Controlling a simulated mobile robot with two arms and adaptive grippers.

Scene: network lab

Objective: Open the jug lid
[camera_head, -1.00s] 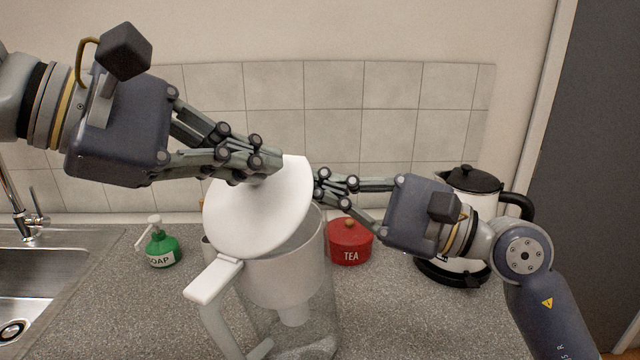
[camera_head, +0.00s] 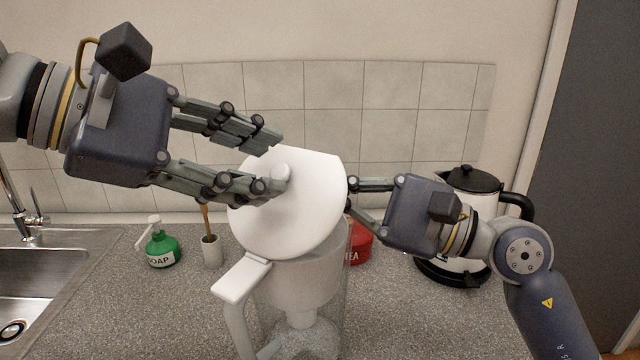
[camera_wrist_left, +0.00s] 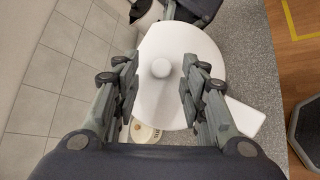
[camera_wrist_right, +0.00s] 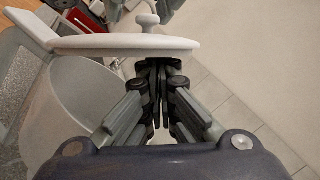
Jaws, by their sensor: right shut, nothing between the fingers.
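The clear-and-white jug (camera_head: 300,285) stands on the counter, its handle (camera_head: 240,305) toward the left. Its white lid (camera_head: 310,215) is tilted up above the rim, with a round knob (camera_head: 282,174) on its face. My left gripper (camera_head: 277,160) is open over the lid. In the left wrist view the knob (camera_wrist_left: 161,68) lies between the spread fingers, apart from both. My right gripper (camera_head: 352,195) is shut and empty at the lid's right edge; its fingertips are partly hidden. In the right wrist view the fingertips (camera_wrist_right: 160,68) are just below the lid's edge (camera_wrist_right: 120,43); contact is unclear.
A red TEA tin (camera_head: 361,243) stands close behind the jug, partly hidden. A black-and-white kettle (camera_head: 470,180) is behind my right arm. A green soap dispenser (camera_head: 162,248) and a small cup (camera_head: 210,252) with a brush stand left, beside the sink (camera_head: 50,270).

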